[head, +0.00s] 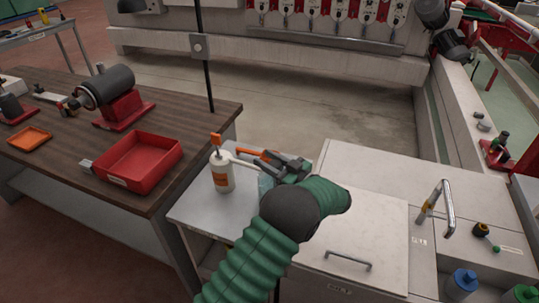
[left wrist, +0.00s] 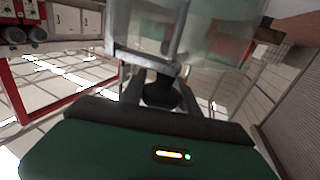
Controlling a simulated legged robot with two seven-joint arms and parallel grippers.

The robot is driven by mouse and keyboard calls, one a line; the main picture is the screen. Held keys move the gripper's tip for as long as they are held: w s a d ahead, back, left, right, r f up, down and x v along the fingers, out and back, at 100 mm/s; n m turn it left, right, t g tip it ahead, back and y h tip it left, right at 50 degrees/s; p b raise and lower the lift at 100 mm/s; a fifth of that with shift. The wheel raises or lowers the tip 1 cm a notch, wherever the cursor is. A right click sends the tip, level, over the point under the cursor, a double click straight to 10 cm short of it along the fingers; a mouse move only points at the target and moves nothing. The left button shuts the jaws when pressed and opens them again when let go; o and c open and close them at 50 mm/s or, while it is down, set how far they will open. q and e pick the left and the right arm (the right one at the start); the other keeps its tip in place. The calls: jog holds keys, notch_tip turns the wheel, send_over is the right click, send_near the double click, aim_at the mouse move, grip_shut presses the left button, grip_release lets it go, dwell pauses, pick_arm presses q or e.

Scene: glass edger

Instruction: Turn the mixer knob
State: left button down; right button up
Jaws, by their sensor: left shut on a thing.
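My left gripper (head: 284,165) is over the back right of the small grey side table, with my green arm in front of it. In the left wrist view its two fingers (left wrist: 158,88) are closed on a dark rounded knob (left wrist: 160,96), one finger on each side. A clear, box-like vessel (left wrist: 200,40) of the mixer is right beside the knob in that view. In the head view only a pale teal bit of the mixer (head: 265,185) shows beside my arm; the knob is hidden there. My right gripper is not in view.
A white bottle (head: 222,175) with an orange label stands close left of my gripper. A wooden bench (head: 60,160) at left holds a red tray (head: 140,162). A white cabinet (head: 375,215) with a faucet (head: 440,205) is at right. Open floor lies behind.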

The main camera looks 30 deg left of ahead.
pick_arm(q)
jog(key=n+g, duration=0.1)
jog(key=g, duration=0.1)
jog(key=n+g, duration=0.2)
jog(key=g, duration=0.1)
jog(key=shift+s+f+b, duration=0.1)
jog(key=shift+s+b, duration=0.3)
jog(key=shift+s+n+g+h+b, duration=0.2)
jog(key=shift+n+g+h+b, duration=0.2)
jog(key=shift+n+g, duration=0.9)
jog(key=shift+r+g, duration=0.25)
jog(key=shift+g, duration=0.25)
jog(key=c, duration=1.3)
grip_release()
jog(key=shift+r, duration=0.1)
jog(key=o, duration=0.4)
